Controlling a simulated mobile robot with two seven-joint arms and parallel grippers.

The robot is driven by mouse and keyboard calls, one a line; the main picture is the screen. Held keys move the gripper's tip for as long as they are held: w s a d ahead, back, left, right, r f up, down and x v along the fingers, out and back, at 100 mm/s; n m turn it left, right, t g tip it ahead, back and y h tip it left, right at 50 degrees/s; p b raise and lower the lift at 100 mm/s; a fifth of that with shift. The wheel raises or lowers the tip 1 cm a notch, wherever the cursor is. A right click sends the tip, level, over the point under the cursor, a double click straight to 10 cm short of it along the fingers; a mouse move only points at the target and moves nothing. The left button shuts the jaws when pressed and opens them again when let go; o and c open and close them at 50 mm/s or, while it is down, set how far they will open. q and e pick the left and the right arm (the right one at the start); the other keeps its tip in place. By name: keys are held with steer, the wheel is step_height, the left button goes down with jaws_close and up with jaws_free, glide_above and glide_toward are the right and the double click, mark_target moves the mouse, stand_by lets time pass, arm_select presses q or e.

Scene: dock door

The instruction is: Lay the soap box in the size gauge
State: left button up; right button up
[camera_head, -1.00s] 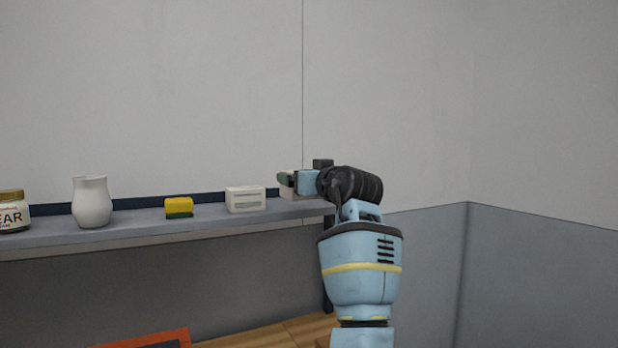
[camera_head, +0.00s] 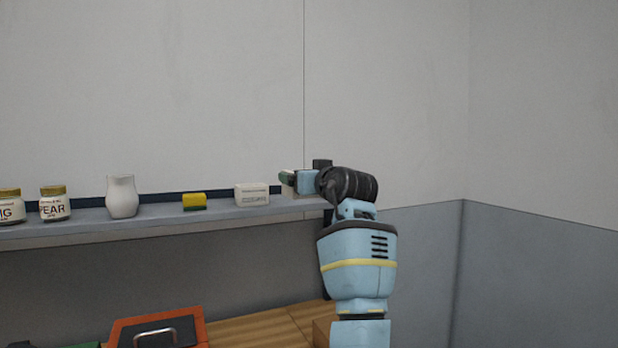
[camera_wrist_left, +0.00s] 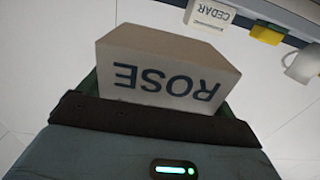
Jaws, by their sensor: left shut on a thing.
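A white soap box marked ROSE (camera_wrist_left: 165,78) is held in my left gripper (camera_head: 288,179), which is shut on it. In the left wrist view its lettering is upside down and it fills the middle, hiding the fingertips. In the head view the gripper is beside the right end of the shelf, and the box is mostly hidden there. A second white box, marked CEDAR (camera_wrist_left: 210,14), stands on the shelf and also shows in the head view (camera_head: 252,194). I cannot make out the size gauge. My right gripper is out of view.
Below is a wooden surface (camera_head: 250,332) with an orange-framed dark object with a handle (camera_head: 160,332).

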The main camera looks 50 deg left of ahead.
arm_select(q)
steer(key=shift+s+d+r, duration=0.1)
steer(key=shift+s+d, duration=0.1)
steer(key=shift+d, duration=0.05)
